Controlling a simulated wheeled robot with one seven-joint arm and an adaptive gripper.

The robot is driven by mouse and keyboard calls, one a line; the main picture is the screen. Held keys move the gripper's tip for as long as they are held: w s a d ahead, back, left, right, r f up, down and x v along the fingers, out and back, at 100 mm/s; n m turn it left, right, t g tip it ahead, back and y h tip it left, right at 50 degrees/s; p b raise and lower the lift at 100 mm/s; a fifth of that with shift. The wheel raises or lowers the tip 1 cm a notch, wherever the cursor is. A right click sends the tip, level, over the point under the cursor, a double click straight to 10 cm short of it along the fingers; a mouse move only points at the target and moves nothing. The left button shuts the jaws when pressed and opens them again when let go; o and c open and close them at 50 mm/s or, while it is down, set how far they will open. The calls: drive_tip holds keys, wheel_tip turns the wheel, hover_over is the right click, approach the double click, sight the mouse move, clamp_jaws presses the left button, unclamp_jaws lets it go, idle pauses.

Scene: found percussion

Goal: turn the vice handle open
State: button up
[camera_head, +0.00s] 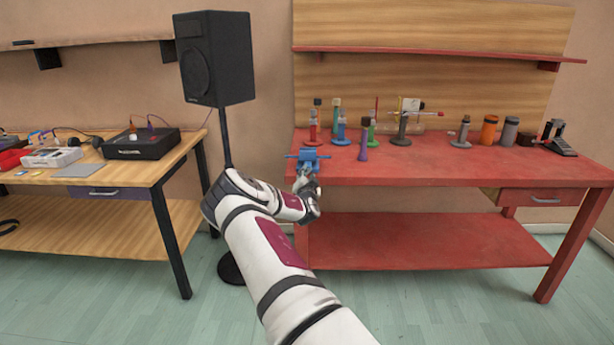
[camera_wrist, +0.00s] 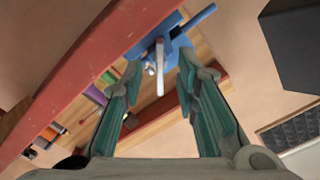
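The blue vice (camera_head: 308,156) sits at the left front edge of the red bench. In the wrist view the vice (camera_wrist: 158,43) is just beyond my fingertips. A pale grey bar (camera_wrist: 160,70), apparently its handle, sticks out of the blue body towards me and appears between the fingertips. My gripper (camera_wrist: 158,77) is open, with a finger on each side of the bar and gaps on both sides. Whether a finger touches the vice, I cannot tell. In the head view my gripper (camera_head: 304,181) is just below and in front of the vice, partly hidden by my wrist.
The red bench (camera_head: 440,172) carries several coloured bottles and stands behind and right of the vice. A wooden table (camera_head: 150,173) with electronic boxes is further left. Floor shows between table and bench.

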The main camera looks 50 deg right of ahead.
drive_tip(key=shift+x, duration=0.95)
clamp_jaws()
